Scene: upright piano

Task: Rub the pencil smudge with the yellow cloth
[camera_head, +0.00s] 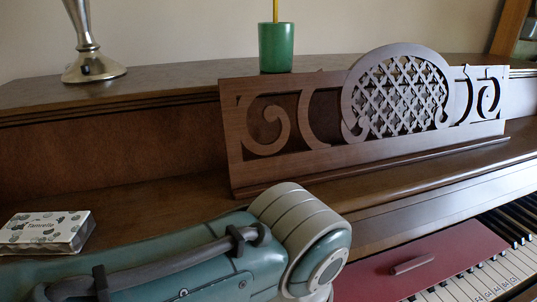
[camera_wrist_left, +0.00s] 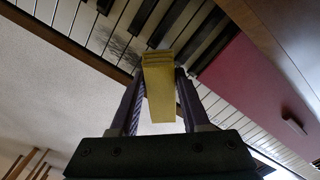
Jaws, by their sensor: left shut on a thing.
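In the left wrist view, my left gripper (camera_wrist_left: 158,72) is shut on the folded yellow cloth (camera_wrist_left: 160,98), which sticks out past the fingertips over the piano keys. The pencil smudge (camera_wrist_left: 122,46) is a grey scribbled patch on the white keys, up and to the left of the cloth's end. The cloth's end looks beside the smudge; I cannot tell whether it touches the keys. In the head view my left arm comes in from the lower left and its gripper is out of sight. My right gripper is in neither view.
A red cover (camera_head: 428,262) with a brown bar (camera_head: 412,265) lies by the labelled keys (camera_head: 480,280). The carved music stand (camera_head: 290,165) stands behind. A tissue box (camera_head: 45,232) is at left. A green cup (camera_head: 276,48) and lamp base (camera_head: 93,66) stand on top.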

